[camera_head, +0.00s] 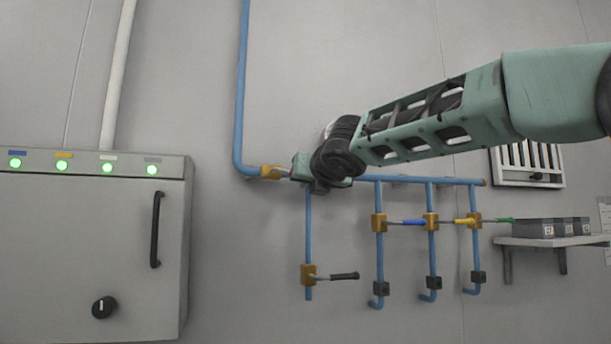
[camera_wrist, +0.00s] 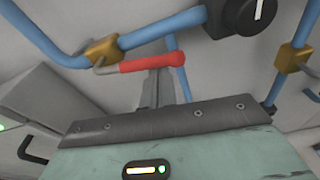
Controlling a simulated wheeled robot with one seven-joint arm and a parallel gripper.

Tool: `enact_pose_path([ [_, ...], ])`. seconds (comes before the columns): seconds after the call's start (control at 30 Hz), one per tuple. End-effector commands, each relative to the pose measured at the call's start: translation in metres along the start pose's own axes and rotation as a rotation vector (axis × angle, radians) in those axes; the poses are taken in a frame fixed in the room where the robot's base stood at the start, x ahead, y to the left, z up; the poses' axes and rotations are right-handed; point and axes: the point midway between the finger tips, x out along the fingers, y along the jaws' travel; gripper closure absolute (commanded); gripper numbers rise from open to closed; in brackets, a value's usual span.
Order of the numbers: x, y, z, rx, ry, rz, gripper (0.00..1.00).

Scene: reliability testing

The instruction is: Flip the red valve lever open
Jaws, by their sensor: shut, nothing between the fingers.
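The red valve lever (camera_wrist: 152,63) shows in the wrist view, sticking out to the right from a brass valve body (camera_wrist: 103,49) on a blue pipe. In the head view the same brass valve (camera_head: 270,172) shows on the pipe's bend, while the red lever is hidden behind my wrist. My gripper (camera_wrist: 160,84) is shut and empty. Its fingers are right at the lever, and the lever covers part of the view near their tips. I cannot tell whether they touch it.
A grey cabinet (camera_head: 85,240) with green lights and a black handle stands at the left. Below my wrist is a valve with a black lever (camera_head: 344,276). Valves with blue, yellow and green levers line the pipes to the right. A shelf (camera_head: 548,242) holds grey boxes.

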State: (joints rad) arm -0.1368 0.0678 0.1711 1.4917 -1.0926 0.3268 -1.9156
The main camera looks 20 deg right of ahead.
Motion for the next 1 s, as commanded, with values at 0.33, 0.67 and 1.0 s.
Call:
enact_pose_path([
  [0.33, -0.0021, -0.0016, 0.0131, -0.042, -0.002, -0.005, 1.00],
  [0.67, -0.0022, -0.0019, 0.0138, -0.040, -0.002, -0.005, 1.00],
  [1.0, -0.0017, -0.0022, 0.0123, -0.040, -0.001, -0.005, 1.00],
])
